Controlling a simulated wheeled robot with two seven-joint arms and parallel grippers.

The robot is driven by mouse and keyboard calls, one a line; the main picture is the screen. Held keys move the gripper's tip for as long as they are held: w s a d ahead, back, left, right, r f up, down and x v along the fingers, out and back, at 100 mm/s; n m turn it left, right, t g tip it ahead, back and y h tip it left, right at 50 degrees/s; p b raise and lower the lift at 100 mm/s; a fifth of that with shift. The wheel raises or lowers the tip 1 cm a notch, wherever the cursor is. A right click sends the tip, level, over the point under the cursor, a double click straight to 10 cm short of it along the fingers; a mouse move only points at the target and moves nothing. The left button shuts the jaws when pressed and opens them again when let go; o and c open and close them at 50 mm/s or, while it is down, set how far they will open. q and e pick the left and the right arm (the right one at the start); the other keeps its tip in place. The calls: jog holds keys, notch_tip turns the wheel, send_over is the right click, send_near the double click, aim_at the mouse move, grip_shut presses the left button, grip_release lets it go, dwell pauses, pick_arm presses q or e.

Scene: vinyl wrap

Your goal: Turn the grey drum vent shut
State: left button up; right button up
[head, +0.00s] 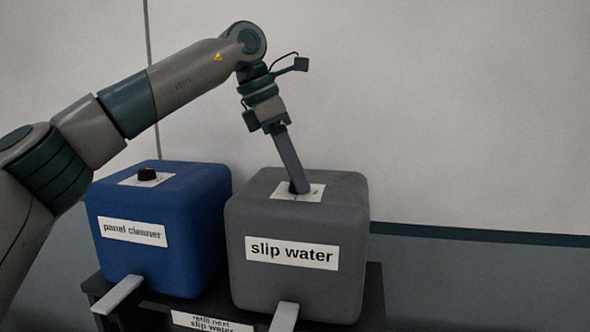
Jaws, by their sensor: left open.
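The grey drum (345,220), labelled "slip water", stands at the centre on a dark stand. A white plate (314,193) on its top carries the dark vent, which is mostly hidden behind my fingers. My left gripper (299,188) comes down from above, slightly tilted, with its fingertips at the vent. It is open, with the fingers around or just beside the vent; I cannot tell whether they touch it. My right gripper is not in view.
A blue drum (195,225) labelled "panel cleaner" stands to the left, with a black vent knob (147,174) on its top. The dark stand (374,300) bears a "refill next: slip water" label (212,322). Light spouts jut out in front. A pale wall (460,110) is behind.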

pick_arm(q)
jog(key=shift+f, duration=0.15)
jog(key=c, duration=1)
